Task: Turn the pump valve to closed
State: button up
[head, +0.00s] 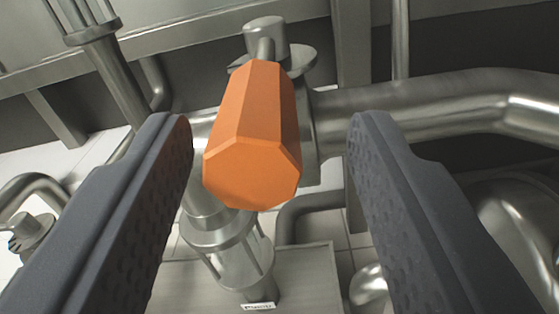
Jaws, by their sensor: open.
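The pump valve's handle (252,130) is an orange faceted grip in the middle of the head view. Its blunt end points toward me, and its far end joins a metal stem and hub (266,42) on the pipe. My gripper (272,130) is open, with one dark grey finger on each side of the handle. A gap shows between each finger and the handle; the left gap is narrower. I see no contact. The valve body behind the handle is partly hidden by it.
A thick steel pipe (440,112) runs right from the valve. Below the handle is a caged glass section (238,262) with a small label (258,306). Another pipe (112,75) stands at upper left, and a curved steel vessel (500,225) is at lower right.

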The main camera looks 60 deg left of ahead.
jog(key=b+v, duration=0.1)
jog(key=v, duration=0.8)
jog(key=shift+s+d+b, duration=0.2)
jog(key=shift+d+b, duration=0.15)
jog(key=shift+a, duration=0.1)
